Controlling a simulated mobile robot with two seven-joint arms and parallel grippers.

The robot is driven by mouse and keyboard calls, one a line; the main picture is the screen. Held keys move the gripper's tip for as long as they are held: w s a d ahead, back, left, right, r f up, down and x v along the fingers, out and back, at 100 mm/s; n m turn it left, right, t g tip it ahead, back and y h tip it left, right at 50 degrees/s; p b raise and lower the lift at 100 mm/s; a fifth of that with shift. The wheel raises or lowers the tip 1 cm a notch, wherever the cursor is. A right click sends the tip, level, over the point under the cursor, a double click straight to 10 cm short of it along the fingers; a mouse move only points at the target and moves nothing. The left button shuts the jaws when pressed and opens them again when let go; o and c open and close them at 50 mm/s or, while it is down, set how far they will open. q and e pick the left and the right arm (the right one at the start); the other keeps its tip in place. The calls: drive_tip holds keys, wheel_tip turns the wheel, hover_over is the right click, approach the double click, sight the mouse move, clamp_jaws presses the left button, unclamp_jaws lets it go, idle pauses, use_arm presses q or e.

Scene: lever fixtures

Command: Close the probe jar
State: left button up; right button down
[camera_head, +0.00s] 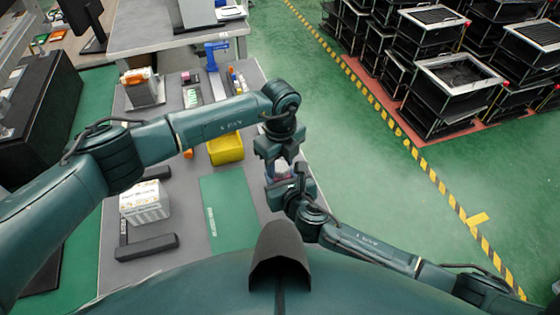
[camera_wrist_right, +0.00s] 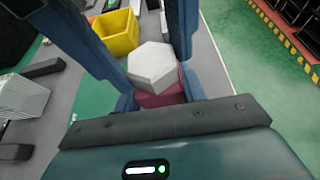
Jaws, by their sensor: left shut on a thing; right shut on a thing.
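The probe jar has a dark red body (camera_wrist_right: 160,97) and a white six-sided lid (camera_wrist_right: 153,66), seen close up in the right wrist view. The lid is directly over the body; I cannot tell whether it is seated or a small gap remains. My left gripper (camera_head: 281,162) comes from above, its fingers on either side of the lid and shut on it. My right gripper (camera_head: 283,183) reaches in from the right and is shut on the jar body. In the head view the grippers hide most of the jar, leaving only a small pale and pinkish part.
A yellow bin (camera_head: 226,149) stands left of the grippers on the grey table. A green mat (camera_head: 228,208) lies nearer, with a white box (camera_head: 145,203) to its left. The table's right edge runs close to the grippers, with open green floor beyond.

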use_arm(q)
drive_tip(key=m, duration=0.5)
drive_tip(key=shift+c, duration=0.4)
drive_tip(key=m, duration=0.5)
drive_tip(key=o, duration=1.1)
drive_tip(key=shift+d, duration=0.1)
drive_tip(key=shift+r, duration=2.25)
